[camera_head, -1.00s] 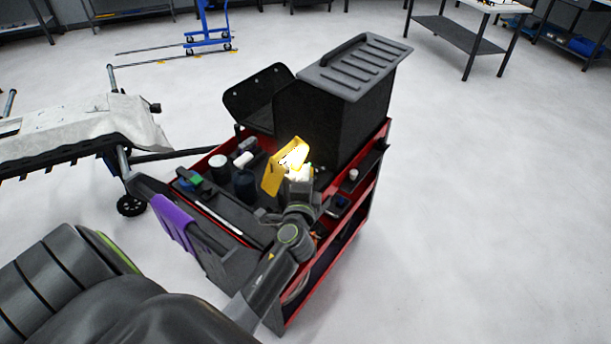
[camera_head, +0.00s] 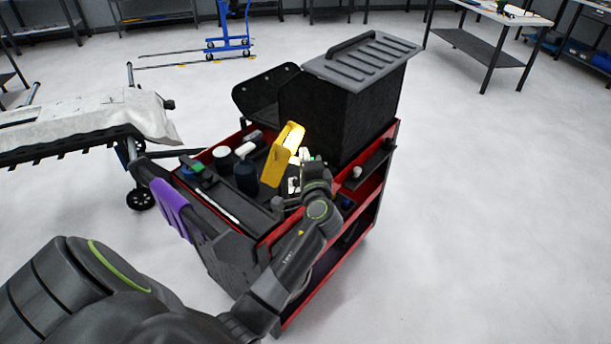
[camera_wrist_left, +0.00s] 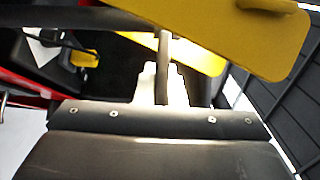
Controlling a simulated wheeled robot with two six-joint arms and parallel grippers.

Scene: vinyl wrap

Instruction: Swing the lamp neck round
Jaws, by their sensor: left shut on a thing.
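The yellow work lamp (camera_head: 282,157) stands on the top of the red and black cart, its head upright and slightly tilted. The lamp's yellow body (camera_wrist_left: 225,30) also shows close up in the left wrist view. My left gripper (camera_head: 298,180) is right beside and below the lamp head. In the left wrist view, my left gripper's pale fingers (camera_wrist_left: 172,88) are shut on the thin grey lamp neck (camera_wrist_left: 163,55), which stands between them. The lower end of the neck is hidden by the gripper. My right gripper is not in view.
A tall black bin (camera_head: 340,105) stands on the cart just behind the lamp. Dark jars (camera_head: 245,175) and small tools are left of it. A purple cloth (camera_head: 170,208) hangs on the cart's left side. The floor right of the cart is clear.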

